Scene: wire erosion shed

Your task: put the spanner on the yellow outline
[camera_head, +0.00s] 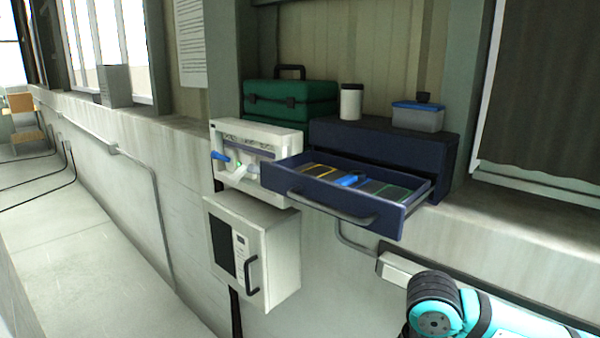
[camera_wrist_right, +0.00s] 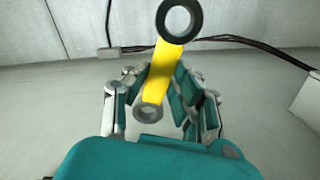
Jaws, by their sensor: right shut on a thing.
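The spanner is yellow with grey ring ends (camera_wrist_right: 164,68), one dark ring at the top and a lighter ring lower down. It shows only in the right wrist view. My right gripper (camera_wrist_right: 160,80) is shut on the spanner's yellow shank, its teal fingers on either side. The yellow outline (camera_head: 320,171) lies on the floor of the open dark blue drawer (camera_head: 345,211), towards its left side, and looks empty. My right gripper is outside the head view, where only my teal arm shows at bottom right. My left gripper is in neither view.
A blue object (camera_head: 349,180) lies mid-drawer, beside more coloured outlines. The drawer juts from a dark blue cabinet (camera_head: 385,142) carrying a white canister (camera_head: 351,101) and a lidded tub (camera_head: 417,117). A green case (camera_head: 290,100) and white wall boxes (camera_head: 255,255) are to the left.

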